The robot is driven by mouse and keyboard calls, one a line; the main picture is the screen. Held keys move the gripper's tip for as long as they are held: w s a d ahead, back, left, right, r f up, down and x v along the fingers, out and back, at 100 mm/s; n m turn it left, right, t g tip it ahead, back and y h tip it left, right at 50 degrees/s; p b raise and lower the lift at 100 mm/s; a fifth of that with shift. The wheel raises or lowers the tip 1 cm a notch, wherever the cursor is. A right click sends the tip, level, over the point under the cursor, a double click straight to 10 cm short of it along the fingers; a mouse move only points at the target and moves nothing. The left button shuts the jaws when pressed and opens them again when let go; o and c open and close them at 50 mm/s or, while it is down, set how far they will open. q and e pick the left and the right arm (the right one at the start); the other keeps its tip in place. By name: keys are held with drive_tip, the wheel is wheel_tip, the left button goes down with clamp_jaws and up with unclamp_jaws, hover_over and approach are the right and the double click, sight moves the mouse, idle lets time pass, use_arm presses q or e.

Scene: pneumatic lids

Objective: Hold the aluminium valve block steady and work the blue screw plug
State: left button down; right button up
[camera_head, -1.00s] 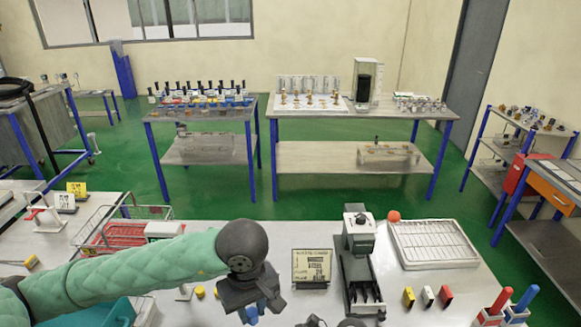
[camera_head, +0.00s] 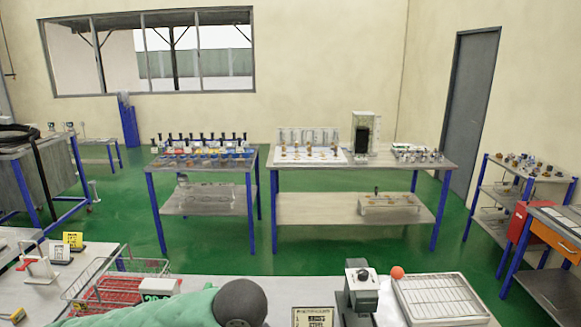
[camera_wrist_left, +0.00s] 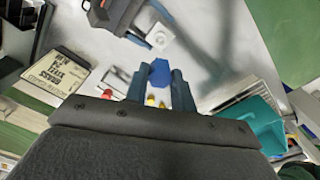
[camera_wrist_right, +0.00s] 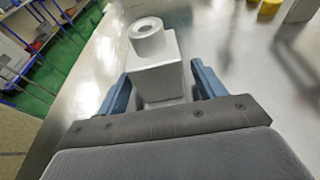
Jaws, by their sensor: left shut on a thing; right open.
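The blue screw plug (camera_wrist_left: 158,73) is held between the fingers of my left gripper (camera_wrist_left: 160,88), which is shut on it, in the left wrist view. The light grey aluminium valve block (camera_wrist_right: 155,68), with a round open port on top, stands on the bench in the right wrist view. My right gripper (camera_wrist_right: 161,88) is open with its fingers on either side of the block; contact is not clear. The block also shows in the left wrist view (camera_wrist_left: 162,37), apart from the plug. Both grippers are outside the head view.
A sign (camera_wrist_left: 58,75) and a teal bin (camera_wrist_left: 262,125) show in the left wrist view. Yellow pieces (camera_wrist_right: 270,8) lie beyond the block.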

drive_tip(key=shift+b, duration=0.4)
drive_tip(key=shift+c, duration=0.4)
drive_tip(key=c, duration=0.8)
drive_tip(key=shift+c, duration=0.2)
drive_tip(key=shift+s+f, duration=0.1)
drive_tip(key=shift+f, duration=0.15)
idle(0.5)
